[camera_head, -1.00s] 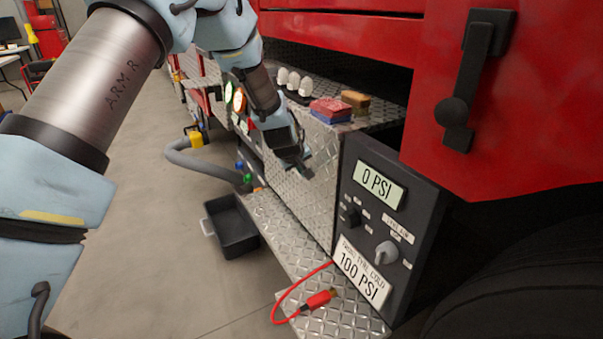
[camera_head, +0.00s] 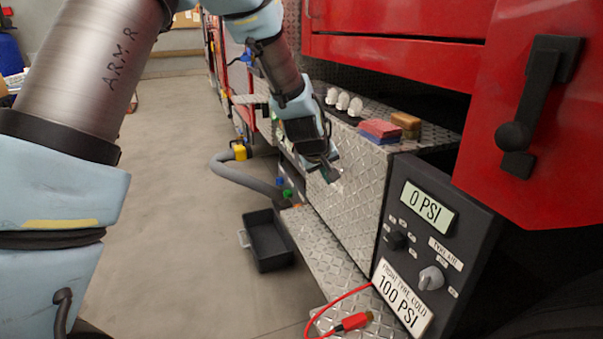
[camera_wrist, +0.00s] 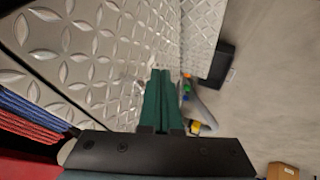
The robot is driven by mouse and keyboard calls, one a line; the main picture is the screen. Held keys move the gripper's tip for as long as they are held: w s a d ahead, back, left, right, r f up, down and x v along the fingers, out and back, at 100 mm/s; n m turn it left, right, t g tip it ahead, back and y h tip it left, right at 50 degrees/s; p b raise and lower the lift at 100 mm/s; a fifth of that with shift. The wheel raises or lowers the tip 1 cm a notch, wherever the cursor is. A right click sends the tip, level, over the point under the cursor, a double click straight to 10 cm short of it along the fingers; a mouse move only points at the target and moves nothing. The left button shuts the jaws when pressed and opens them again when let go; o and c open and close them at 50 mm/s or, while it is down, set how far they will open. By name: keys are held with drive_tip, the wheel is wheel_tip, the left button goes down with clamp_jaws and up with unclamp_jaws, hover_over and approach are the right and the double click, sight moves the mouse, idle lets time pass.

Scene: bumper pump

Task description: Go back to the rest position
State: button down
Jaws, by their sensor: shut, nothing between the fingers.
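My gripper (camera_head: 329,172) hangs in front of the diamond-plate side of the red truck in the head view, a little below the ledge with the sponges. In the wrist view its two green fingers (camera_wrist: 162,100) lie together with nothing between them. My arm reaches in from the left and bends down toward the truck. The fingertips look close to the plate, but I cannot tell whether they touch it.
A gauge panel (camera_head: 428,250) reads 0 PSI, with a 100 PSI label. A red-and-blue sponge (camera_head: 380,131) and a brown block (camera_head: 406,121) sit on the ledge. A red hose end (camera_head: 353,321) lies on the step. A black bin (camera_head: 268,240) stands on the floor; open floor lies left.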

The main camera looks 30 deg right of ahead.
drive_tip(key=w+a+r+y+p, duration=0.1)
drive_tip(key=w+a+r+p, duration=0.15)
drive_tip(key=a, duration=0.65)
drive_tip(key=w+a+r+y+p, duration=0.1)
drive_tip(key=a+r+p, duration=0.15)
drive_tip(key=a, duration=0.55)
drive_tip(key=w+a+r+y+p, duration=0.1)
drive_tip(key=a+r, duration=0.3)
drive_tip(key=a, duration=0.5)
drive_tip(key=s+a+r+y+p, duration=0.1)
drive_tip(key=s+a, duration=0.2)
drive_tip(key=a, duration=0.4)
drive_tip(key=s+a+r+n+g+y+p, duration=0.1)
drive_tip(key=s+a+r+p, duration=0.1)
drive_tip(key=a, duration=0.5)
drive_tip(key=s+a+r+g+y+p, duration=0.1)
drive_tip(key=s+a, duration=0.4)
drive_tip(key=a, duration=0.2)
drive_tip(key=shift+a+r+p, duration=0.15)
drive_tip(key=shift+r+p, duration=0.2)
drive_tip(key=shift+p, duration=0.05)
drive_tip(key=c, duration=1.6)
unclamp_jaws()
drive_tip(key=shift+w, duration=0.1)
